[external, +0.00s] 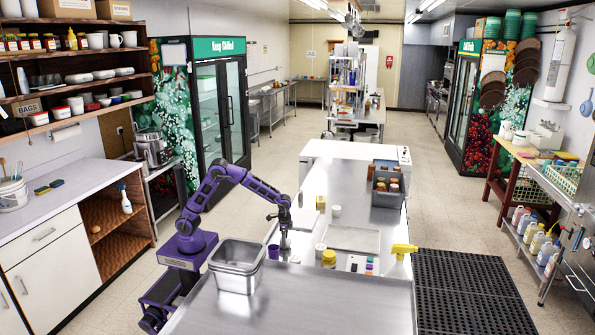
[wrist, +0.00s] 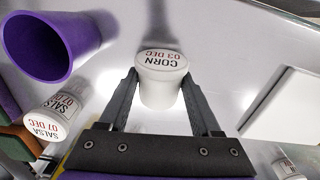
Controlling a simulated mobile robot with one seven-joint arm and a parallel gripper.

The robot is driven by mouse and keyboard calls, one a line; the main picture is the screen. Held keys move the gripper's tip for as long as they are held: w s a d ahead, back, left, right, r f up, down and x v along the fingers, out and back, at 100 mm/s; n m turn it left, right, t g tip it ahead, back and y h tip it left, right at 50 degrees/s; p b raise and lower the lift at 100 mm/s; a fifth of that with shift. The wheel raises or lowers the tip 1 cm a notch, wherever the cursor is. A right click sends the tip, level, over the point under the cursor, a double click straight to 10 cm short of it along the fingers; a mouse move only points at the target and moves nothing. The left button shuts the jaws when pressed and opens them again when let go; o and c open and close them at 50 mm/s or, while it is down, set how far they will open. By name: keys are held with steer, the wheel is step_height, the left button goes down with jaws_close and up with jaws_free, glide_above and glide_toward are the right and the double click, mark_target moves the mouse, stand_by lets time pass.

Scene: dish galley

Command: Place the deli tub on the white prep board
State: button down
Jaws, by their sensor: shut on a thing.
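A white deli tub (wrist: 161,70) with a lid reading "CORN 03 DEC" sits between the fingers of my gripper (wrist: 159,84) in the wrist view. The gripper is shut on its sides. In the external view my gripper (external: 284,246) points down over the steel counter, and I cannot clearly make out the held tub there. The board's visible surface is bare. I cannot tell whether the tub touches the counter.
A purple cup (wrist: 42,45) and a tub labelled "SALSA 07 DEC" (wrist: 55,106) stand left of the gripper in the wrist view.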

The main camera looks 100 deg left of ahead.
step_height(320, 180, up, 10)
steer(key=shift+p, duration=0.9)
steer(key=s+a+f+m+g+p, duration=0.1)
steer(key=a+f+m+g, duration=0.25)
steer(key=a, duration=0.55)
step_height(320, 180, up, 4)
steer(key=m+t+y+p, duration=0.2)
steer(key=m+y+p, duration=0.2)
steer(key=m+y, duration=1.2)
glide_above(304, 219)
steer(key=n, duration=0.2)
steer(key=shift+m+y, duration=0.35)
steer(key=shift+y, duration=0.05)
step_height(304, 219, down, 10)
steer(key=shift+s+r+b, duration=0.1)
steer(key=shift+b, duration=0.4)
